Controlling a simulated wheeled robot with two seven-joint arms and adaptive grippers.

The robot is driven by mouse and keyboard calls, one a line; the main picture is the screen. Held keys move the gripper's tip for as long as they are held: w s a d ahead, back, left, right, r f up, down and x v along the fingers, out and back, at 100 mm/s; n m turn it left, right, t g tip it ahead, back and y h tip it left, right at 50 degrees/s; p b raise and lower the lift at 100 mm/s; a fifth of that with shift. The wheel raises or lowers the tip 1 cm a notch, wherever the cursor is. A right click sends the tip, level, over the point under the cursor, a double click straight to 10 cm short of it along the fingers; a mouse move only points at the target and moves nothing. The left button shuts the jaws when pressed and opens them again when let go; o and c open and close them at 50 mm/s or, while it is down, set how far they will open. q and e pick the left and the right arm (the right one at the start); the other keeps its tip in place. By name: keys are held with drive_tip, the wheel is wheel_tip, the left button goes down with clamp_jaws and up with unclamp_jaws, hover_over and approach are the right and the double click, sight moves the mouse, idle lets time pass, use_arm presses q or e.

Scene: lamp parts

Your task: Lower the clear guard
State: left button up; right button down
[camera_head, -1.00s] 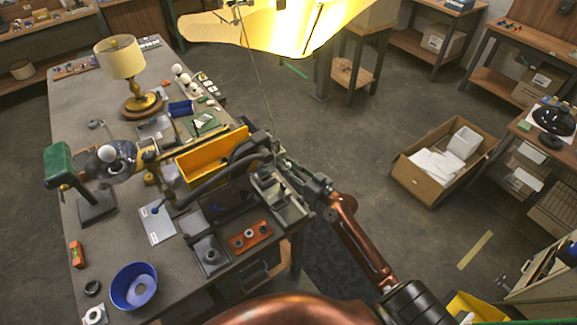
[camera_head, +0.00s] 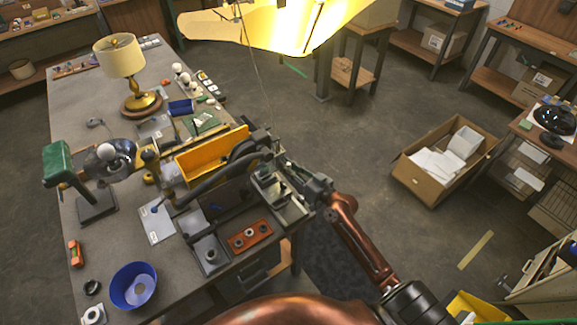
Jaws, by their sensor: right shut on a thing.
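My right gripper (camera_head: 286,172) reaches in from the lower right to the bench's right edge. It is shut at the grey metal fixture (camera_head: 292,213); its fingertips are small and partly hidden among the fixture parts. I cannot clearly make out the outline of a clear guard there, nor its tilt. A dark panel (camera_head: 226,194) lies just left of the fixture, behind a thick dark curved hose (camera_head: 205,186). My left gripper is not in view.
A yellow bin (camera_head: 205,162) stands behind the hose. An orange block (camera_head: 250,235) and a blue bowl (camera_head: 122,292) sit toward the bench's front. A green-headed stand (camera_head: 57,160) and a table lamp (camera_head: 120,58) are left. An open carton (camera_head: 415,178) is on the floor.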

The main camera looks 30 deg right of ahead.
wheel_tip(320, 180, down, 9)
drive_tip(key=b, duration=0.7)
drive_tip(key=shift+f, duration=0.2)
drive_tip(key=c, duration=1.8)
unclamp_jaws()
drive_tip(key=shift+o, duration=0.2)
drive_tip(key=shift+r, duration=0.1)
drive_tip(key=shift+s, duration=0.15)
drive_tip(key=v, duration=1.1)
drive_tip(key=shift+s, duration=0.35)
